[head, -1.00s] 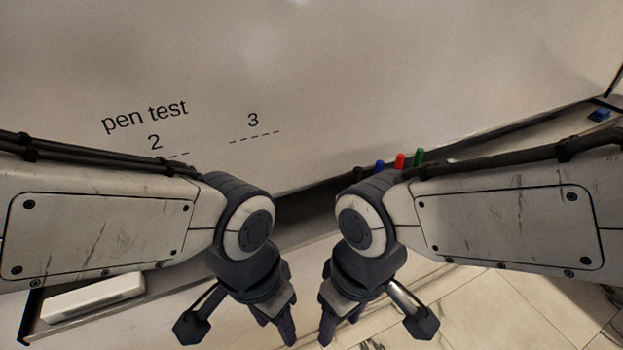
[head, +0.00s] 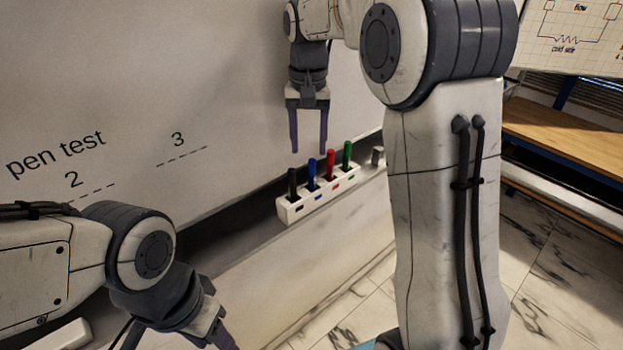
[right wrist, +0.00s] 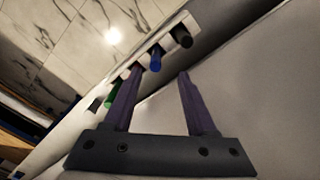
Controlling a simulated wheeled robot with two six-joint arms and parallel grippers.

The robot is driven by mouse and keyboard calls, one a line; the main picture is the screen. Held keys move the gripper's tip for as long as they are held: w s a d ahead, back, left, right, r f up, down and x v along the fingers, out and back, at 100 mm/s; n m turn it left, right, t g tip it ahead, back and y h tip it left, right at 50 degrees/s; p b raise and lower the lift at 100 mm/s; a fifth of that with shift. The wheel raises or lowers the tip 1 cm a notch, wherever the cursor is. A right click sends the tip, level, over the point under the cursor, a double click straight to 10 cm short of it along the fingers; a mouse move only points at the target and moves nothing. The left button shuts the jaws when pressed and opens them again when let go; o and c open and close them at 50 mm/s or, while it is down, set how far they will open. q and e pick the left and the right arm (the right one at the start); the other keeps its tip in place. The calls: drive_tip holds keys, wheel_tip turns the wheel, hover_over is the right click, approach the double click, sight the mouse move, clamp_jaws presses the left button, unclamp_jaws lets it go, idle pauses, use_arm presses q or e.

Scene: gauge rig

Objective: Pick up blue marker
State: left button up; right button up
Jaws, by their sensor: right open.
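The blue marker (head: 312,174) stands upright in a white holder (head: 291,212) on the whiteboard's ledge, between a black and a red marker. My right gripper (head: 308,150) is open and empty, pointing down just above the holder, with its fingertips near the tops of the black and red markers in the picture. In the right wrist view the blue marker (right wrist: 156,60) shows beyond and between the open fingers, not touched. My left gripper (head: 215,340) is at the bottom of the head view, cut off by the edge, so its jaws are unclear.
The black marker (head: 292,184), red marker (head: 331,164) and green marker (head: 347,155) stand close beside the blue one. The whiteboard (head: 230,80) rises behind. A small grey object (head: 378,155) lies right of the holder. A wooden table (head: 570,140) is at right.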

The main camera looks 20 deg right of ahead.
sight(312, 174)
wheel_tip(312, 174, down, 3)
drive_tip(key=shift+f, duration=0.1)
drive_tip(key=f, duration=0.1)
drive_tip(key=f+p, duration=0.1)
drive_tip(key=f, duration=0.1)
drive_tip(key=f+p, duration=0.1)
drive_tip(key=f, duration=0.1)
drive_tip(key=shift+s+d, duration=0.25)
drive_tip(key=shift+d, duration=0.05)
drive_tip(key=shift+f, duration=0.2)
clamp_jaws()
